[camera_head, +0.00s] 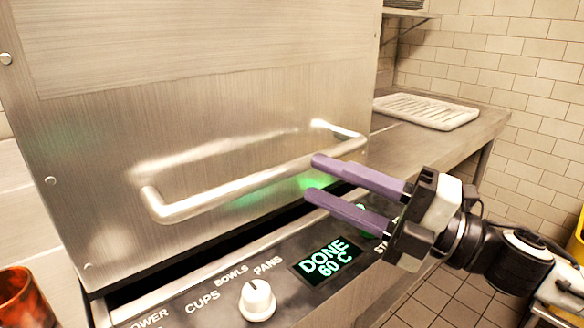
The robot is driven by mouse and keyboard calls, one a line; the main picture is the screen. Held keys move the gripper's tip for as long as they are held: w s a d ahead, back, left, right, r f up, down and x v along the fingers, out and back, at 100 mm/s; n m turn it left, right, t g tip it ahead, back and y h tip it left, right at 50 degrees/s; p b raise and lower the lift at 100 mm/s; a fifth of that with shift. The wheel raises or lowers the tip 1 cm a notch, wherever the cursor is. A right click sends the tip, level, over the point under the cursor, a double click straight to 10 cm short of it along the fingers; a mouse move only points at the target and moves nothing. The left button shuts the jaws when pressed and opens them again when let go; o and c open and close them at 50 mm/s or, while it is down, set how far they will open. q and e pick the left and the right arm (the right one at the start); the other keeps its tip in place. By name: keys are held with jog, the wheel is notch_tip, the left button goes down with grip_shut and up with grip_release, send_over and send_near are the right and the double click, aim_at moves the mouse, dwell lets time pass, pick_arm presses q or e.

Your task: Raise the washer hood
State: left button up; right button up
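The washer hood (200,110) is a brushed steel box filling the left and middle of the head view. It is down, with a dark gap along its lower edge above the control panel. Its bar handle (235,187) runs across the front, rising to the right. My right gripper (312,178) comes in from the right with two purple fingers spread apart. Its fingertips are near the right part of the handle, below the bar's right end; I cannot tell whether they touch it. Nothing shows between the fingers. My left gripper is not in view.
The control panel has a white knob (257,300) and a display (325,259) reading "DONE 60 C". A white ribbed rack (426,110) lies on the steel counter (480,122) at right. An amber cup (20,298) stands at lower left. Tiled floor shows at lower right.

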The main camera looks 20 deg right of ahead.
aim_at(299, 169)
jog(key=shift+p+x, duration=0.35)
jog(key=shift+x, duration=0.6)
jog(key=shift+p+x, duration=0.7)
jog(key=shift+x, duration=0.6)
jog(key=shift+p+x, duration=0.3)
jog(key=shift+x, duration=0.45)
grip_shut()
